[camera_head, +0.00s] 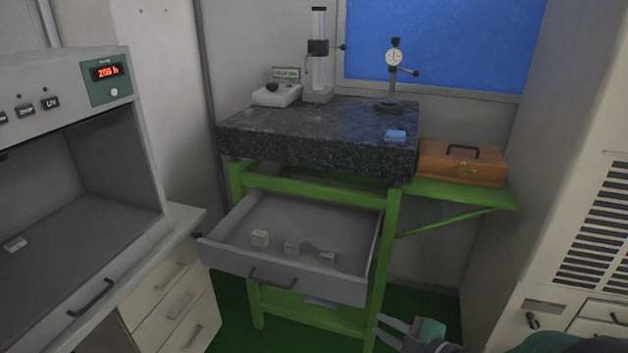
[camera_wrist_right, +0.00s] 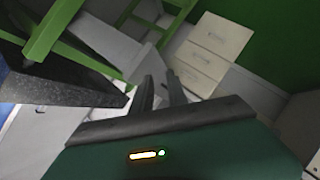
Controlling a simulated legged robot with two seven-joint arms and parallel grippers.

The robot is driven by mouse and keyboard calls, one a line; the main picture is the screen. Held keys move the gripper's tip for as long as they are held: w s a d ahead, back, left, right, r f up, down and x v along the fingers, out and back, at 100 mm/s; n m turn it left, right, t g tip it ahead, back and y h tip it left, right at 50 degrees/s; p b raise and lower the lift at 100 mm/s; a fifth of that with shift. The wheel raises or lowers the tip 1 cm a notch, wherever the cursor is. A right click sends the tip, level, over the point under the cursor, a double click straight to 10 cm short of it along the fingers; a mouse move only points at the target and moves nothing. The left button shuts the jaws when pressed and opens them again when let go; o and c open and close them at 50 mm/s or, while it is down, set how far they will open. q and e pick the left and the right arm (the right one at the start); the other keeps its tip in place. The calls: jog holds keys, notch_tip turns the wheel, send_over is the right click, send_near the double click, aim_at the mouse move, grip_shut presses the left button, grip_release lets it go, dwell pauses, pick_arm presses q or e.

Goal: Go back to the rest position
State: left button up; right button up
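My right gripper (camera_head: 379,326) is at the bottom of the head view, low in front of the green stand. It is empty, and its two fingers are apart with a gap between the tips. In the right wrist view my right gripper (camera_wrist_right: 161,76) also shows two separated dark fingers with nothing between them. My left gripper is not in the head view.
An open drawer (camera_head: 285,280) with three small blocks juts from the green stand (camera_head: 388,235) under a granite plate (camera_head: 300,140). An orange case (camera_head: 462,168) sits on the side shelf. A cabinet (camera_head: 120,240) stands left, a vented unit (camera_head: 590,230) right.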

jog(key=s+d+f+m+g+h, duration=0.2)
jog(key=s+d+f+m+h, duration=0.25)
jog(key=d+m+h, duration=0.45)
jog(key=s+a+f+m+g+y+p, duration=0.1)
jog(key=s+a+m+g, duration=0.2)
jog(key=s+m, duration=0.35)
jog(key=s+a+f+m+g, duration=0.1)
jog(key=s+a+m+g, duration=0.15)
jog(key=s, duration=0.65)
notch_tip(320, 180, up, 18)
jog(key=p, duration=1.7)
jog(key=shift+w+d+f+g, duration=0.25)
jog(key=shift+w+d+g, duration=0.05)
jog(key=shift+w+g, duration=0.15)
